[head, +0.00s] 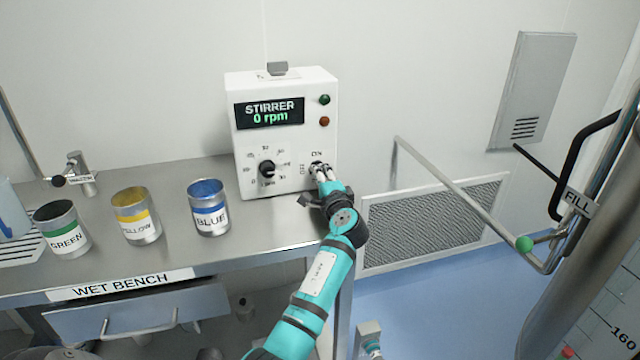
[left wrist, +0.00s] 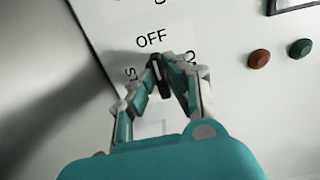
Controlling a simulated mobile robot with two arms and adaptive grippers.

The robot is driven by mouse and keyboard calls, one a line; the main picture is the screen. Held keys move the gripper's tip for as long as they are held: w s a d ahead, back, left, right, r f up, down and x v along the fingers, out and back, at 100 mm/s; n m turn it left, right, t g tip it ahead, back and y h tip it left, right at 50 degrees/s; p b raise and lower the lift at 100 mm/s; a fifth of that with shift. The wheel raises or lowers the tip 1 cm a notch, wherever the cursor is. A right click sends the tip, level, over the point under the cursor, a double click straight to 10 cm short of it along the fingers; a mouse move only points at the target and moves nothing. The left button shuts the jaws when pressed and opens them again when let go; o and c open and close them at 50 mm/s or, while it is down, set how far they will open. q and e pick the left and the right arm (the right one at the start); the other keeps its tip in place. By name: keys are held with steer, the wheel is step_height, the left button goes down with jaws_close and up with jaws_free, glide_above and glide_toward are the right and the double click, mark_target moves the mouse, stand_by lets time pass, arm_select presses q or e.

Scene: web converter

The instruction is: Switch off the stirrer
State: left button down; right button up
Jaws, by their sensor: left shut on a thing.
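The stirrer control box (head: 284,135) is white and stands on the right end of the metal bench. Its display (head: 270,113) reads "STIRRER 0 rpm". A black speed dial (head: 267,169) sits low on its front. My left gripper (head: 319,170) is at the smaller selector knob to the right of that dial. In the left wrist view, my left gripper (left wrist: 165,82) is shut on the black selector knob (left wrist: 157,68), under the word "OFF". The fingers partly hide the knob and its other labels. My right gripper is not in view.
Green (head: 63,229), yellow (head: 136,216) and blue (head: 208,208) labelled cans stand on the wet bench (head: 180,245) left of the box. A tap (head: 80,173) is behind them. A metal rail (head: 460,193) and a fill post (head: 590,270) are at right.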

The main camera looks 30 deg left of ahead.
arm_select(q)
steer(key=c, duration=1.3)
jaws_free()
steer(key=shift+c, duration=0.2)
steer(key=shift+s+d, duration=0.1)
steer(key=shift+d, duration=0.1)
steer(key=v, duration=1.1)
steer(key=shift+s+d, duration=0.25)
steer(key=shift+s, duration=0.05)
